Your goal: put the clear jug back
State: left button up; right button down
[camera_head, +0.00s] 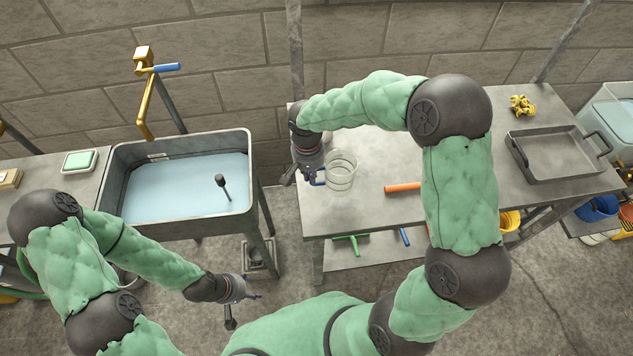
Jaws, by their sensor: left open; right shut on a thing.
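The clear jug (342,171) is a see-through cylinder at the left part of the grey table (318,219), near its left edge. My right gripper (313,178) comes down from above on the jug's left side and is shut on it, at what looks like its blue handle. The jug looks upright; I cannot tell whether its base touches the table. My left gripper (251,296) is open and empty, low in front of the sink and apart from everything.
A sink (253,160) with pale blue water and a brass tap (147,105) stands at left. On the table lie an orange rod (402,187), a grey tray (594,176) and a yellow object (522,105). My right arm covers the table's middle.

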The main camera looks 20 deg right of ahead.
jog(key=f, duration=0.2)
jog(key=d+f, duration=0.1)
jog(key=w+d+f+b, duration=0.1)
jog(key=f, duration=0.1)
jog(key=shift+f, duration=0.35)
jog(key=c, duration=1.8)
grip_release()
jog(key=shift+f, duration=0.15)
jog(key=o, duration=0.5)
